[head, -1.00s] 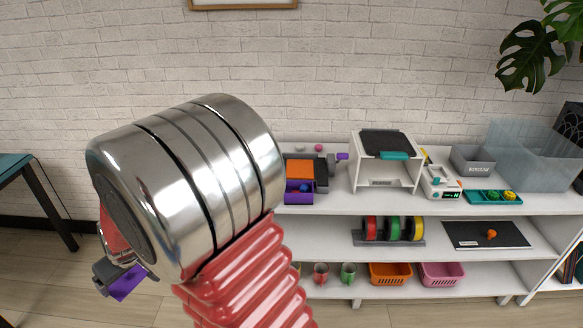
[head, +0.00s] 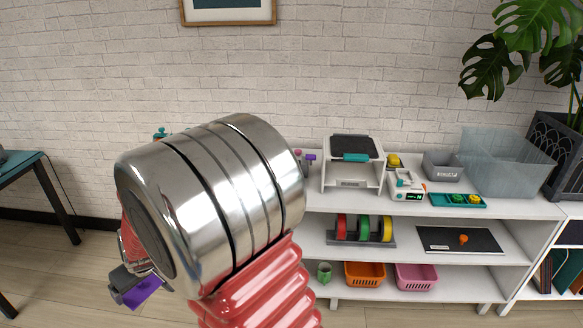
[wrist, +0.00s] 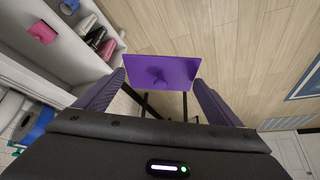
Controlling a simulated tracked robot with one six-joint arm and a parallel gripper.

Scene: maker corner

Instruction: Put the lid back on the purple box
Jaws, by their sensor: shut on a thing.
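In the wrist view a flat purple lid (wrist: 180,68) with a knob in its middle sits between the two purple fingers of my gripper (wrist: 159,84), which is shut on it. In the head view my gripper (head: 120,284) shows at the lower left, beyond my arm, with part of the lid (head: 144,292) below it. It is over the floor, left of the white shelf unit (head: 395,200). The purple box is not visible now; my arm covers the left part of the shelf top.
On the shelf top stand a white printer-like machine (head: 352,172), a small white device (head: 407,187), a teal tray (head: 457,200), a grey bin (head: 442,165) and a clear tub (head: 505,165). A teal-topped table (head: 22,165) stands at the left. Floor between is clear.

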